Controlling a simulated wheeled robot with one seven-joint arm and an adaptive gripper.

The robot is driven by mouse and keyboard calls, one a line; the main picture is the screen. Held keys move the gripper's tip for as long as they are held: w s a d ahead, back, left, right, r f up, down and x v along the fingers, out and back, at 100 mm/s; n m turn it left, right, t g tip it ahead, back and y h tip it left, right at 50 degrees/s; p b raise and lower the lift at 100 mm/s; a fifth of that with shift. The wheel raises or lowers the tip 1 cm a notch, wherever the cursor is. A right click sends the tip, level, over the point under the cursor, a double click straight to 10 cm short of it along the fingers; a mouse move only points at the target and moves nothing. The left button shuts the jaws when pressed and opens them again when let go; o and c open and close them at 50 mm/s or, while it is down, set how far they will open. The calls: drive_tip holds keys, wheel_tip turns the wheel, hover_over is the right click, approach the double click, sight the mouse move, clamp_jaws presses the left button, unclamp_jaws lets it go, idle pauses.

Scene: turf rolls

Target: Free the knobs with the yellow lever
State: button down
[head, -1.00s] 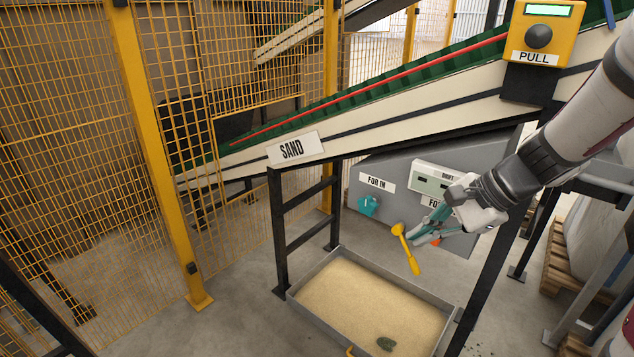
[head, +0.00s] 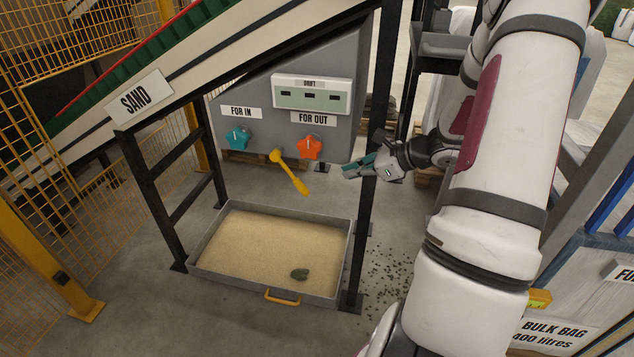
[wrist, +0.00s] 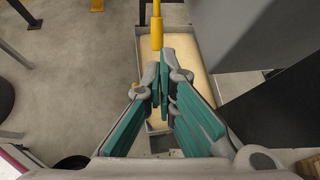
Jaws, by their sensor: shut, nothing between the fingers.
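The yellow lever (head: 289,172) is on the lower front of the grey cabinet and slants down to the right. Its handle also shows in the wrist view (wrist: 157,32), just beyond my fingertips. A teal star-shaped knob (head: 238,138), under the FOB IN label, is left of the lever. An orange star-shaped knob (head: 310,147), under FOB OUT, is right of it. My gripper (head: 348,171) is shut and empty, to the right of the lever and the orange knob, by the black post. It appears apart from the lever; the wrist view (wrist: 163,85) shows the teal fingers together.
Black frame posts (head: 380,150) stand on both sides. The SAND conveyor (head: 245,48) slopes above. A grey panel shows three dark windows.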

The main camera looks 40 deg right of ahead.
drive_tip(key=b, duration=0.4)
approach(295, 178)
drive_tip(key=w+f, duration=0.3)
drive_tip(key=f, duration=0.3)
drive_tip(key=shift+w+a, duration=0.15)
drive_tip(key=shift+w, duration=0.2)
drive_tip(key=shift+f, duration=0.3)
